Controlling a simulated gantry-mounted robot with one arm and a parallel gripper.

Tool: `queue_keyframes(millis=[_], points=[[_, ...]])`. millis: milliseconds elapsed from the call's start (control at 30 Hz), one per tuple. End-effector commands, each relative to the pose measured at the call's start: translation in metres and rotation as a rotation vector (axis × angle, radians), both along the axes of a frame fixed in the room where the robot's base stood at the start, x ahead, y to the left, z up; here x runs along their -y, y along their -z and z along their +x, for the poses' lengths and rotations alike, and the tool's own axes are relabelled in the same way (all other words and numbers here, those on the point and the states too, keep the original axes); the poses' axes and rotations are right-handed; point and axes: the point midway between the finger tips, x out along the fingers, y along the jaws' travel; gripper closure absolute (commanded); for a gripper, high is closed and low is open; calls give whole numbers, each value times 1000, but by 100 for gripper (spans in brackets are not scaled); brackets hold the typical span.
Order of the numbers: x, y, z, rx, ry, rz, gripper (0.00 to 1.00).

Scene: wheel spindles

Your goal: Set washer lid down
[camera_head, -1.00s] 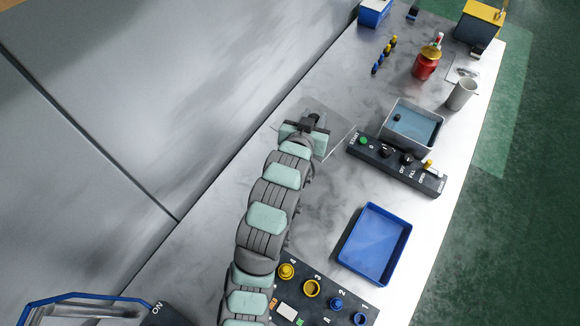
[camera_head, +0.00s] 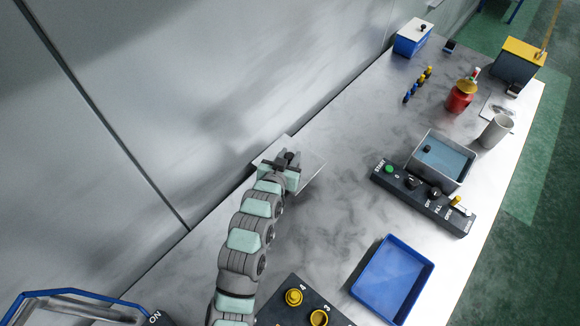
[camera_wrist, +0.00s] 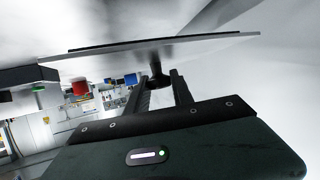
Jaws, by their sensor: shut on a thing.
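The washer lid is a flat grey plate (camera_head: 312,170) with a dark knob. My gripper (camera_head: 286,160) is shut on the knob in the head view, near the wall-side edge of the table. In the wrist view the lid (camera_wrist: 200,44) spans the top, with its knob (camera_wrist: 157,74) between the two fingers. I cannot tell whether the lid touches the table. The washer (camera_head: 463,178) is an open metal tub with a blue inside, to the right behind a button panel.
A dark button panel (camera_head: 400,184) stands before the washer. A blue tray (camera_head: 392,280) is at lower right. A grey cup (camera_head: 496,131), a red can (camera_head: 459,98) and a blue box (camera_head: 411,40) stand farther back. The tabletop between lid and panel is clear.

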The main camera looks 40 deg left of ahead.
Motion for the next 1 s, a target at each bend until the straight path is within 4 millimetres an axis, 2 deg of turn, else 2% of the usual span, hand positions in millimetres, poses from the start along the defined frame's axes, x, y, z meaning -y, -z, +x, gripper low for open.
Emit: queue_keyframes(millis=[100, 267, 500, 867, 900, 1000], points=[[1, 16, 1, 1, 2, -2, 100], [0, 25, 1, 4, 1, 1, 100], [0, 55, 1, 3, 1, 0, 100], [0, 60, 1, 5, 1, 2, 100], [0, 60, 1, 4, 1, 1, 70], [0, 59, 1, 4, 1, 1, 62]])
